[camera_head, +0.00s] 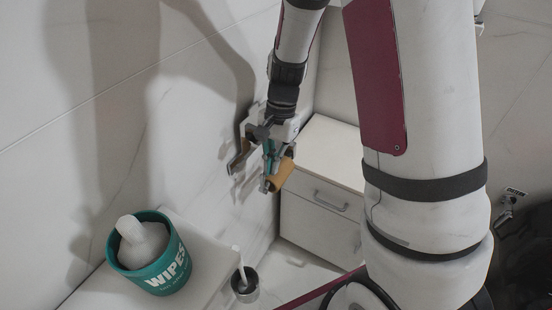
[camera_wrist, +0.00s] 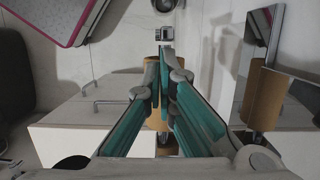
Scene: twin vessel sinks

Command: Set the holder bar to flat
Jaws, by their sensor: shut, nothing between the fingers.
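The holder (camera_head: 237,165) is a grey metal fitting at the wall in the head view. A metal plate of it shows at the right of the wrist view (camera_wrist: 264,45). A tan roll (camera_head: 282,175) sits beside my fingers, and tan parts show behind them in the wrist view (camera_wrist: 150,65). Another tan cylinder (camera_wrist: 262,96) stands by the metal plate. My gripper (camera_head: 268,178) is shut with nothing held, its teal fingers together between the tan pieces. My fingers hide much of the bar, so I cannot tell its tilt or whether they touch it.
A white drawer cabinet (camera_head: 323,190) stands just behind the holder. A teal wipes tub (camera_head: 150,255) and a small dark cup with a white brush handle (camera_head: 244,283) are at the lower left. The tiled wall (camera_head: 110,150) is close on the left.

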